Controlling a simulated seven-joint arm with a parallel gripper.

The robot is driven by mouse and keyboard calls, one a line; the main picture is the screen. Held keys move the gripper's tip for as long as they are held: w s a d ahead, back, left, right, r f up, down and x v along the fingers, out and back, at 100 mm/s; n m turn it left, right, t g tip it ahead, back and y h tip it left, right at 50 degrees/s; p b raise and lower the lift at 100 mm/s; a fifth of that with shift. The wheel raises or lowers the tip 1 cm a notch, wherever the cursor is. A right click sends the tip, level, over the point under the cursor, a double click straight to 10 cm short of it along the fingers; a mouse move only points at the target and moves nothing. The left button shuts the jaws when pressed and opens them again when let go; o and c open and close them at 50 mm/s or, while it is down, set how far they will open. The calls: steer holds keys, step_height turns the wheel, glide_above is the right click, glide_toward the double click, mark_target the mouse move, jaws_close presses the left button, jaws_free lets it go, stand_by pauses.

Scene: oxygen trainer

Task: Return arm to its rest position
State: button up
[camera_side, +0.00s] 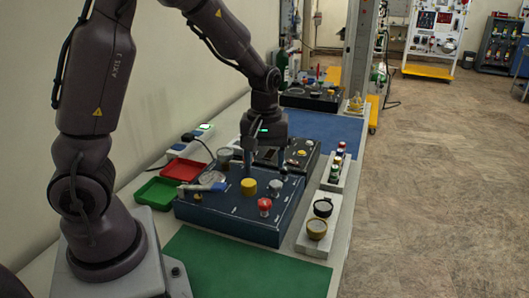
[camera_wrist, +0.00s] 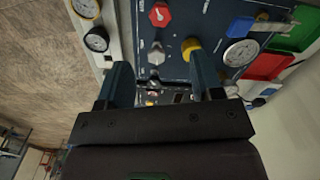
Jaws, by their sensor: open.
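My gripper (camera_side: 249,166) hangs fingers down above the dark blue trainer panel (camera_side: 226,219). In the wrist view its two blue fingers (camera_wrist: 163,78) stand wide apart with nothing between them held. The panel carries a yellow knob (camera_side: 249,187), a red knob (camera_side: 265,204), a grey knob (camera_side: 275,187), a round gauge (camera_side: 212,178) and a blue-handled valve (camera_side: 205,188). In the wrist view the yellow knob (camera_wrist: 190,47) and grey knob (camera_wrist: 156,55) lie just beyond the fingertips. I cannot tell the exact height of the fingertips over the panel.
A red tray (camera_side: 183,170) and a green tray (camera_side: 157,193) sit left of the panel. A light block with two gauges (camera_side: 317,228) and a rack of small bottles (camera_side: 339,160) stand right. Another dark panel (camera_side: 310,99) is farther back. The green mat (camera_side: 245,268) in front is clear.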

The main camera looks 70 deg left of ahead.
steer(key=shift+r, duration=0.6)
steer(key=s+d+r+m+t, duration=0.5)
steer(key=s+d+r+m, duration=0.4)
steer(key=s+r+m, duration=0.3)
steer(key=shift+s+d+r+t, duration=0.35)
steer(key=shift+s+r, duration=0.25)
steer(key=shift+r, duration=0.15)
